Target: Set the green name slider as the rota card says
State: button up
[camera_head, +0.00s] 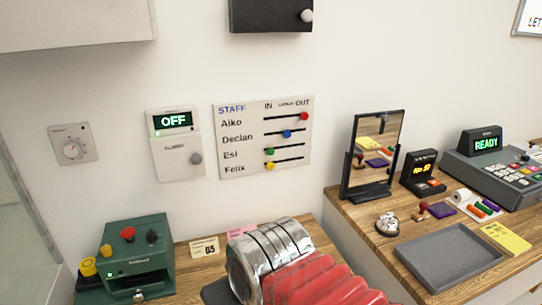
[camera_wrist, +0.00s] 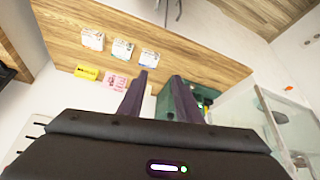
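The green slider (camera_head: 269,151) sits at the left end of its slot in the "Esi" row of the white staff board (camera_head: 225,184), on the wall, below the "IN" heading. My gripper (camera_wrist: 160,78) shows in the wrist view with its two dark fingers apart and nothing between them. It is over the wooden counter, away from the board. A pink card (camera_wrist: 116,82), a yellow card (camera_wrist: 86,72) and white cards (camera_wrist: 122,50) show there; their writing is too small to read, so I cannot tell which is the rota card.
On the board, the red slider (camera_head: 304,116) is far right, the blue (camera_head: 287,133) mid-slot, the yellow (camera_head: 269,166) far left. A green machine (camera_head: 140,243) stands on the left counter. A mirror (camera_head: 374,150) and a grey tray (camera_head: 445,262) stand on the right counter.

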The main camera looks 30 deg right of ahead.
jog(key=shift+o, duration=0.5)
jog(key=shift+o, duration=0.6)
jog(key=shift+w+d, duration=0.1)
jog(key=shift+w, duration=0.05)
jog(key=t+h, duration=0.5)
jog(key=t, duration=0.7)
send_near(271, 152)
jog(key=v, duration=0.6)
jog(key=shift+d+r, duration=0.15)
jog(key=shift+d, duration=0.1)
jog(key=shift+w, duration=0.2)
jog(key=x, duration=1.3)
jog(key=shift+w+a, duration=0.1)
jog(key=shift+w, duration=0.2)
